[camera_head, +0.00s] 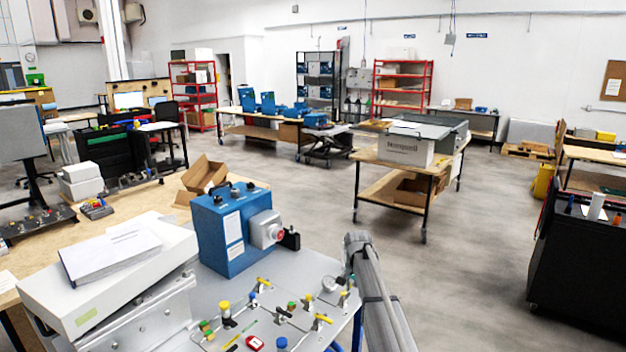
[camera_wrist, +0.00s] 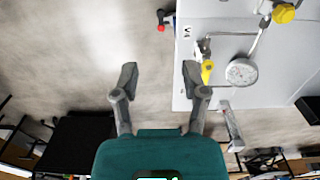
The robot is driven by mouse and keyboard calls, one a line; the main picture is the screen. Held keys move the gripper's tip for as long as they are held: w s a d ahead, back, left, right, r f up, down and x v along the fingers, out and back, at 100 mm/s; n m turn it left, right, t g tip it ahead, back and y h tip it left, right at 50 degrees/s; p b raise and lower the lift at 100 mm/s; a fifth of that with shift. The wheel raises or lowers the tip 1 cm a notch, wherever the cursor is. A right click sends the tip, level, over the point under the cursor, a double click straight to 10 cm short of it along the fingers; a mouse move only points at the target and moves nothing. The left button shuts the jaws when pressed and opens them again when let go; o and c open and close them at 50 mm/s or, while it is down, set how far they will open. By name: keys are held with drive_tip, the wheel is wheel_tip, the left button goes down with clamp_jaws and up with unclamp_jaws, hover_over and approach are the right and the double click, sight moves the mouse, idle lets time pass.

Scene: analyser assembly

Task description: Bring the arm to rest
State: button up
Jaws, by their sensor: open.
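My arm (camera_head: 375,290) reaches up from the bottom of the head view, just right of the grey table with the blue analyser box (camera_head: 234,228). The fingers are not clearly shown there. In the wrist view my gripper (camera_wrist: 155,80) has its two fingers spread apart with nothing between them. Bare floor shows between and beyond the fingers. The right finger is close to the edge of the grey panel (camera_wrist: 220,80) in the picture, but I cannot tell the height between them.
The panel carries a round gauge (camera_wrist: 241,72), tubing and yellow-handled valves (camera_head: 263,282). A white box with papers (camera_head: 110,265) lies to the left. A wheeled workbench (camera_head: 385,152) stands beyond. A black cabinet (camera_head: 580,255) is at the right. The floor (camera_head: 460,260) between is clear.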

drive_tip(key=s+d+f+n+b, duration=0.1)
drive_tip(key=s+f+n+b, duration=0.1)
drive_tip(key=s, duration=0.9)
drive_tip(key=s+d+f+n+b, duration=0.1)
drive_tip(key=s+f+n+b, duration=0.1)
drive_tip(key=s, duration=0.9)
drive_tip(key=s+d+f+n+b, duration=0.1)
drive_tip(key=s+f+n+b, duration=0.2)
drive_tip(key=s, duration=0.9)
drive_tip(key=shift+s+a, duration=0.1)
drive_tip(key=shift+s, duration=0.15)
